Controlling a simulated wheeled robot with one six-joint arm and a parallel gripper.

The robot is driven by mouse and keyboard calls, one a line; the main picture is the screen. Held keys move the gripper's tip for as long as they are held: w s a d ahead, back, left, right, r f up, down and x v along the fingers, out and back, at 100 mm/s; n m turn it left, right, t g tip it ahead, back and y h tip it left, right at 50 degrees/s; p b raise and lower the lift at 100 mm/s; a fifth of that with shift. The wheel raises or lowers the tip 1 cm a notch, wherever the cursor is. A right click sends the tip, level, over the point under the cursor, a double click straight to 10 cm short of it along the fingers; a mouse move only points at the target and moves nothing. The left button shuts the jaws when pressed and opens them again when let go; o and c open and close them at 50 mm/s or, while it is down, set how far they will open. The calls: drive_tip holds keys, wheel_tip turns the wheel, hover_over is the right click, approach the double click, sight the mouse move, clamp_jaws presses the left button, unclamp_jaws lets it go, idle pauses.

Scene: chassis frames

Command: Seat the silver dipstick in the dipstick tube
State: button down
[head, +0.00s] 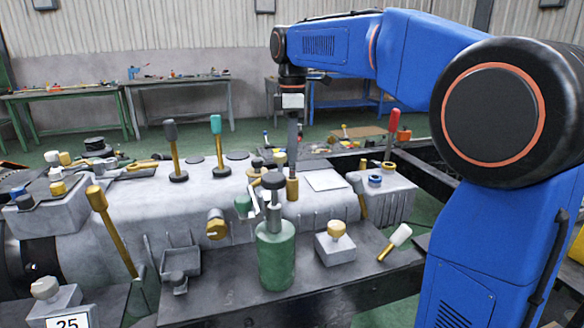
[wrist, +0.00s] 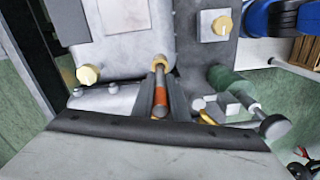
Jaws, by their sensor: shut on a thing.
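My gripper (wrist: 160,82) is shut on a slim silver rod with an orange-brown band, which I take to be the silver dipstick (wrist: 159,98). In the wrist view its far end lines up with a brass collar (wrist: 158,62), apparently the mouth of the dipstick tube. I cannot tell how far, if at all, the rod is inside it. In the head view my gripper (head: 293,155) points straight down just above the brass tube (head: 292,188) on the grey engine block. The dipstick is mostly hidden by the fingers there.
A green bottle-like cylinder (head: 276,255) and a gold-knobbed block (head: 335,243) stand on the front plate. A white-handled piece (head: 396,242) lies there too. Upright teal-handled (head: 217,140) and dark-handled (head: 172,150) sticks rise at left, a red-handled one (head: 392,130) at right.

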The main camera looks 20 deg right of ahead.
sight(292, 164)
drive_tip(key=shift+f, duration=2.2)
drive_tip(key=c, duration=1.7)
unclamp_jaws()
drive_tip(key=shift+f, duration=0.15)
drive_tip(key=shift+c, duration=0.2)
wheel_tip(292, 164, up, 12)
drive_tip(key=shift+r, duration=0.15)
drive_tip(key=s+d+f+m+t, duration=0.2)
drive_tip(key=s+f+m, duration=0.5)
drive_tip(key=s+f, duration=0.7)
drive_tip(key=s+d+f+m+t, duration=0.2)
drive_tip(key=s+d+f+m, duration=0.3)
drive_tip(key=s+f, duration=1)
drive_tip(key=s+m, duration=0.2)
drive_tip(key=m, duration=0.1)
drive_tip(key=shift+t, duration=0.4)
